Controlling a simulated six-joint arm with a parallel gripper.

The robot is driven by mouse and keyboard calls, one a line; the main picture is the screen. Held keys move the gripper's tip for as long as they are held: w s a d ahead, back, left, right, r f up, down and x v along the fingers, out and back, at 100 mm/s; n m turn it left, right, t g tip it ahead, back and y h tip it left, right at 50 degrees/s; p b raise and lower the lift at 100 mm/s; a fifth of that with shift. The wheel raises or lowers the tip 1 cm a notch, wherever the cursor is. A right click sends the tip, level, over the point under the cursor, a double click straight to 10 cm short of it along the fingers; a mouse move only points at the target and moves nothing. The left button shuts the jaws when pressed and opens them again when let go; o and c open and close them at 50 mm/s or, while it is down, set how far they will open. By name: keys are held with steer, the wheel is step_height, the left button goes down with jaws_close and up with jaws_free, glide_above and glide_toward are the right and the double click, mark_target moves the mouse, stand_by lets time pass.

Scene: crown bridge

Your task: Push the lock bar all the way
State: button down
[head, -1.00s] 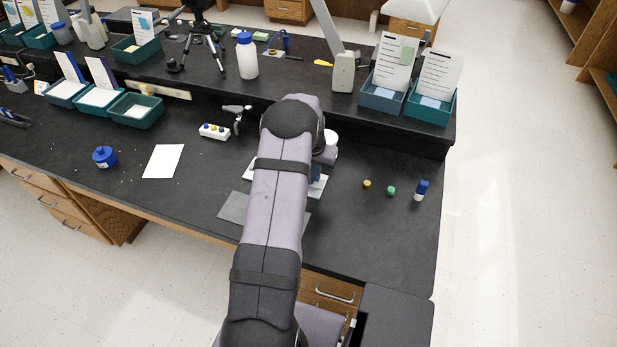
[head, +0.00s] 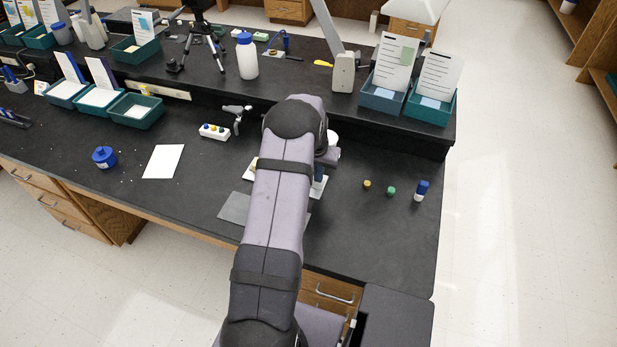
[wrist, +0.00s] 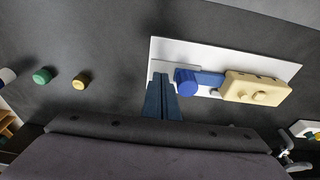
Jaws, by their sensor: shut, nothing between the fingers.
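In the wrist view a white plate (wrist: 225,52) carries a blue bar with a round end (wrist: 187,82), which looks like the lock bar. The bar's other end meets a cream block (wrist: 255,88) with small round pegs on its face. My gripper (wrist: 161,80) is shut and empty, its dark blue fingers just left of the bar's round end. I cannot tell whether they touch it. In the head view my arm hides most of the plate; a white edge (head: 316,190) shows to its right.
A yellow cap (head: 367,184), a green cap (head: 391,190) and a blue-topped vial (head: 421,190) stand to the right. A grey mat (head: 234,207) lies partly under the arm's outline. A small white rack (head: 214,131) stands behind to the left. The bench right of the caps is clear.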

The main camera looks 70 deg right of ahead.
steer(key=shift+r, duration=0.15)
step_height(320, 180, up, 7)
steer(key=p, duration=0.4)
stand_by(0.5)
stand_by(0.4)
